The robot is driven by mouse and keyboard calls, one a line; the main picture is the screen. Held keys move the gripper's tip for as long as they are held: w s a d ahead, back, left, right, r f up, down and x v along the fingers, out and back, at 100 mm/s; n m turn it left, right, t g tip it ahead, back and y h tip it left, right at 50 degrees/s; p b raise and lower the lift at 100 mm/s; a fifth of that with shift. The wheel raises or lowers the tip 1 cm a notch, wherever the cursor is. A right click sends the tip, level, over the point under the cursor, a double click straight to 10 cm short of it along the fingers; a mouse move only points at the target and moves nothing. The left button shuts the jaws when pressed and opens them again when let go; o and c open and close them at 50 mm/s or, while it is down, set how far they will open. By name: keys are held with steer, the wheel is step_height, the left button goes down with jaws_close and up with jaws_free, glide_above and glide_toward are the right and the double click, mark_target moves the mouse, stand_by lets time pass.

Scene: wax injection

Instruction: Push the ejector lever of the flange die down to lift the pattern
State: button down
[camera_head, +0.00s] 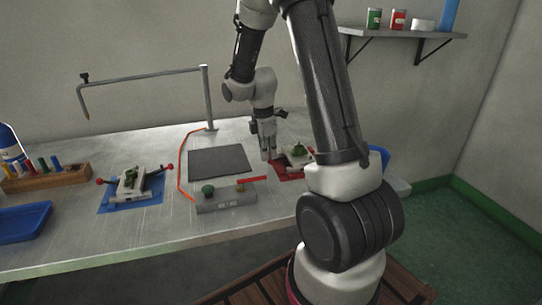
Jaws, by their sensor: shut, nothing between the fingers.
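A die (297,160) with a green piece on top sits on a red mat (287,174), partly hidden behind my arm. My gripper (268,156) is shut and empty, pointing down just left of that die. I cannot tell whether it touches the die or a lever. Another die (130,186) with a green piece sits on a blue mat (112,206) at the left, with red-knobbed levers on both sides. Which of the two is the flange die is not readable. No lever of the right die shows clearly.
A grey block (226,202) with a green knob and red handle stands front centre, before a dark pad (218,161). An orange hose (181,172) runs beside the pad from a bent metal stand (208,100). A blue tray (22,222) and wooden rack (46,178) are left.

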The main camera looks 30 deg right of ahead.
steer(key=shift+w+a+r, duration=0.2)
steer(key=shift+a+r, duration=0.1)
steer(key=shift+a, duration=0.45)
steer(key=shift+w+a+r, duration=0.2)
steer(key=shift+a+r, duration=0.05)
steer(key=shift+a, duration=0.45)
step_height(320, 180, up, 12)
steer(key=a, duration=0.1)
steer(key=shift+w, duration=0.2)
